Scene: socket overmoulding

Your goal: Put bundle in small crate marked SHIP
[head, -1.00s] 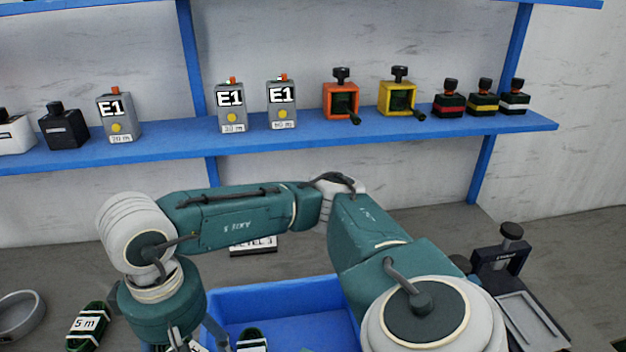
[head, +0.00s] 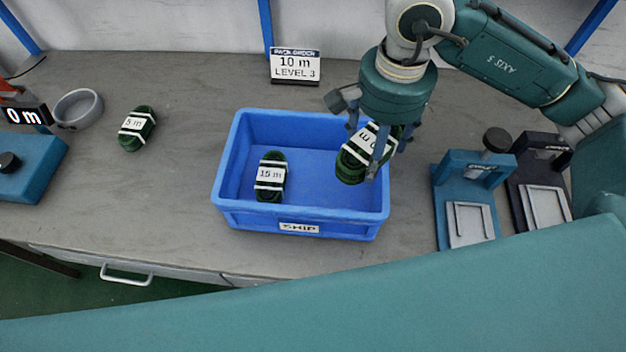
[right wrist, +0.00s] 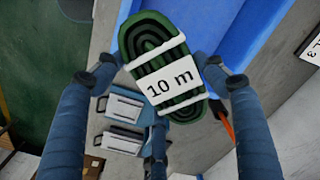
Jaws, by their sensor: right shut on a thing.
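The blue crate (head: 245,218) with a SHIP label (head: 299,228) stands on the bench in the head view. A dark green bundle tagged 15 m (head: 270,190) lies inside it at the left. My right gripper (head: 372,150) is shut on a green bundle (head: 350,168) over the crate's right side. The right wrist view shows this bundle (right wrist: 150,40) between the fingers (right wrist: 160,80), with its white tag reading 10 m (right wrist: 166,85). Its exact height over the crate cannot be told. My left gripper is not in view.
A sign (head: 295,66) behind the crate reads PACK ORDER, 10 m, LEVEL 3. Blue (head: 470,200) and black (head: 540,185) fixtures stand close right of the crate. The crate's middle floor is clear.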

